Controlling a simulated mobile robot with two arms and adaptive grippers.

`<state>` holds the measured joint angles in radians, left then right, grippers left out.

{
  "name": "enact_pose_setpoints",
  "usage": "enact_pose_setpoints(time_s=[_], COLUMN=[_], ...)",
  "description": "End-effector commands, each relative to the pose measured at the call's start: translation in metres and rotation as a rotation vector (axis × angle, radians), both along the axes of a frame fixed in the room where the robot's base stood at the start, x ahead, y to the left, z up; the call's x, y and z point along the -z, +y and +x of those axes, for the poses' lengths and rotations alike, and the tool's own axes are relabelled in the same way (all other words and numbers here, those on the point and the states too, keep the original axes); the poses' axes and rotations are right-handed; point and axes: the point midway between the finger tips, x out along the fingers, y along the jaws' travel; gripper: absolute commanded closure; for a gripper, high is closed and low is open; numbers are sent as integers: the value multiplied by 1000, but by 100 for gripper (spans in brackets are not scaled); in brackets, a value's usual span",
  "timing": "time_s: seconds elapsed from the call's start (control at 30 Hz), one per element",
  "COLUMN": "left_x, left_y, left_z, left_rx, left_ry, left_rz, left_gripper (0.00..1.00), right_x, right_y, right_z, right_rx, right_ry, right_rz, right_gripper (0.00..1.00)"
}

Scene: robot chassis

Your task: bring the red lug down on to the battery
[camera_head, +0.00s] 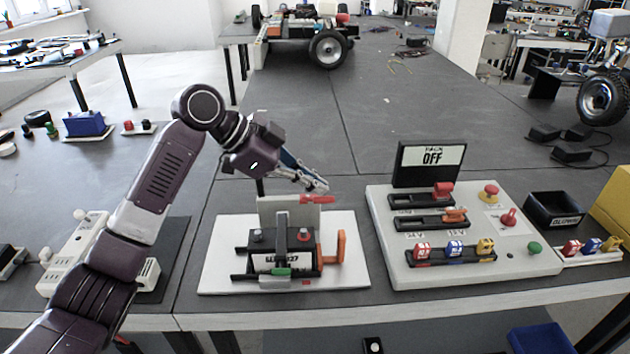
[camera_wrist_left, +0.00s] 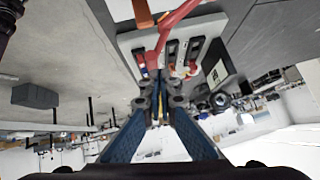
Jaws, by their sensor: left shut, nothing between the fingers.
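The battery (camera_head: 285,262) is a dark block with a light label, sitting in a holder on a white base plate (camera_head: 222,272). The red lug (camera_head: 318,199) is a slim red piece raised above the battery, by the top of a pale upright panel. My left gripper (camera_head: 318,187) is shut and empty, its fingertips just above the red lug. A red piece, seemingly the lug, also shows beyond the fingertips in the left wrist view (camera_wrist_left: 178,20). My right gripper is not seen.
An orange handle (camera_head: 341,247) stands at the battery's right. Right of it is a grey control panel (camera_head: 385,235) with switches, coloured plugs and a sign reading OFF (camera_head: 430,158). A black bin (camera_head: 552,211) stands farther right. The bench behind is mostly clear.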

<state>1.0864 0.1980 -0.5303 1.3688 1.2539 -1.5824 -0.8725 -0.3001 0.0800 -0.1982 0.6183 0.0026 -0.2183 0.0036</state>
Motion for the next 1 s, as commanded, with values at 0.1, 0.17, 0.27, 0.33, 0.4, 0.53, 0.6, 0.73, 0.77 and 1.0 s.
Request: enact_pose_setpoints(time_s=[0.1,0.17,0.27,0.33,0.4,0.53,0.6,0.73,0.77,1.0], left_x=[3,4,7,8,10,13,17,25,28,54], left_y=[0,0,0,0,0,0,0,0,0,1], left_z=[-2,-3,-4,-5,-6,-8,-10,-16,-17,-32], left_rx=[0,0,0,0,0,0,0,0,0,0], left_ry=[0,0,1,1,1,0,1,1,2,1], left_rz=[0,0,1,1,1,1,1,1,2,2], left_gripper=[100,100,100,100,100,100,100,100,100,100], right_x=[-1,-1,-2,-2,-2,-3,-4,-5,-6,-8], right_y=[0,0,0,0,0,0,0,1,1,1], right_z=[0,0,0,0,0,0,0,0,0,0], right_rx=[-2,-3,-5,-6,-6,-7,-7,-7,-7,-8], right_ry=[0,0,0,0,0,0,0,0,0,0], right_rz=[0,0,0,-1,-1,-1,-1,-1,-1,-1], right_gripper=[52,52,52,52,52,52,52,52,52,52])
